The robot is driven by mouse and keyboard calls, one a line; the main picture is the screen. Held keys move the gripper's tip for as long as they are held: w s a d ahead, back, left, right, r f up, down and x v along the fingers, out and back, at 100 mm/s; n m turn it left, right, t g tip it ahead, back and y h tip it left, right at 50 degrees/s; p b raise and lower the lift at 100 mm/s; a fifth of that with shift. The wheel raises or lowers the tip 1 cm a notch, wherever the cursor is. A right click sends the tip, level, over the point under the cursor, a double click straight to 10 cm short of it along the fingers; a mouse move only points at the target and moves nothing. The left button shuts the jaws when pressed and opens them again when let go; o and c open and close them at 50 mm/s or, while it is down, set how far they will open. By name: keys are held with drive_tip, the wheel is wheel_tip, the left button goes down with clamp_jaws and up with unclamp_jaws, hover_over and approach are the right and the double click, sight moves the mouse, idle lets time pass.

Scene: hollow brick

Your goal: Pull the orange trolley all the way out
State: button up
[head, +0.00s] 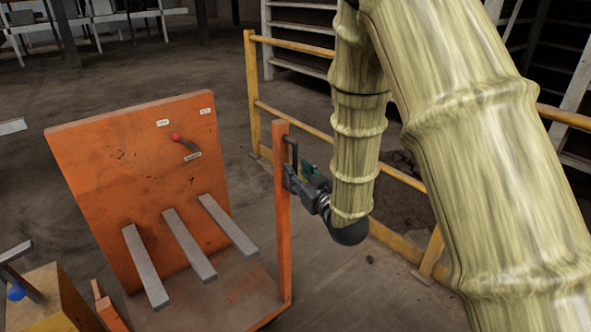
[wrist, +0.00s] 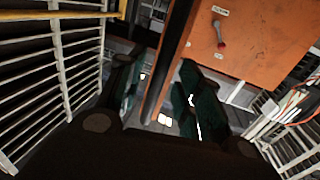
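The orange trolley (head: 135,160) stands at left centre in the head view, with an upright panel, three grey bars and a low base. An upright orange post (head: 282,215) rises at its right side, with a dark upright handle (head: 293,155) near its top. My gripper (head: 300,180) is beside this post at the handle. In the wrist view, my gripper's dark green fingers (wrist: 160,95) are spread apart. A dark upright bar (wrist: 168,65) runs between them, and I see gaps beside it. The orange panel with a red-knobbed lever (wrist: 220,35) shows beyond.
A yellow railing (head: 252,95) runs behind and to the right of my gripper. A yellow box-like object (head: 45,300) with a blue knob is at the lower left. Shelves (head: 300,40) stand at the back. Floor is clear at the front right.

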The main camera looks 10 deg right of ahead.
drive_tip(key=shift+x, duration=1.2)
clamp_jaws()
